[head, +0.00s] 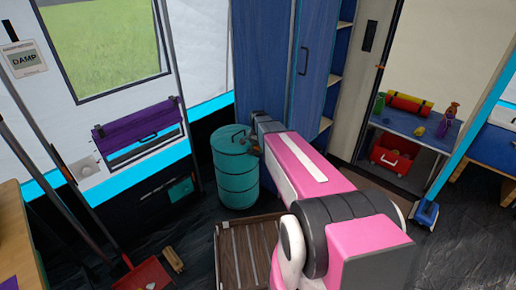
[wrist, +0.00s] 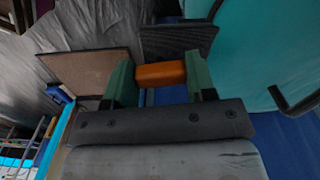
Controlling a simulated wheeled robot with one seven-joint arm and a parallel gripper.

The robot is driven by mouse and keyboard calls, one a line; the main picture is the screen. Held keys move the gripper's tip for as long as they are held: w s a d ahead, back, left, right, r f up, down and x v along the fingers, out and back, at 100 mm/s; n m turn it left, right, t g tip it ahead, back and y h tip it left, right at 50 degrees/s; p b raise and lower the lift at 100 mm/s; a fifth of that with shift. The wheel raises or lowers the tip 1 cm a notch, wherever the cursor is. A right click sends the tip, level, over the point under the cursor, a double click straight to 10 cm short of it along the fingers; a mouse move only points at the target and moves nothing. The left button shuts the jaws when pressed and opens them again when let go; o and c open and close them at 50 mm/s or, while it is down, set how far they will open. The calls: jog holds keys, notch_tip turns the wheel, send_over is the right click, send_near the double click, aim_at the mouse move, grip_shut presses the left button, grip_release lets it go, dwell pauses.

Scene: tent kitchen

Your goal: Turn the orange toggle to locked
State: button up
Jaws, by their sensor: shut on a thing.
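The orange toggle (wrist: 160,75) is a small block in the middle of the wrist view, in front of a dark panel (wrist: 182,40). My gripper (wrist: 161,77) has its two green fingers on either side of it and is shut on it. How the toggle is mounted, and which position it is set to, cannot be told. In the head view my pink arm reaches away to the teal drum, by the blue cabinet. The toggle and the fingertips cannot be made out there.
The teal drum (head: 234,172) stands just left of my arm's far end. The blue cabinet (head: 272,65) rises behind it. A slatted wooden crate (head: 232,262) is on the floor below my arm. A red dustpan (head: 146,274) lies at the left. A shelf with a red bin (head: 395,156) is at the right.

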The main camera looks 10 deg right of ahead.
aim_at(258, 147)
jog(key=shift+m, duration=0.6)
jog(key=o, duration=0.9)
jog(key=shift+o, duration=0.2)
notch_tip(258, 147, up, 11)
jog(key=shift+f, duration=0.15)
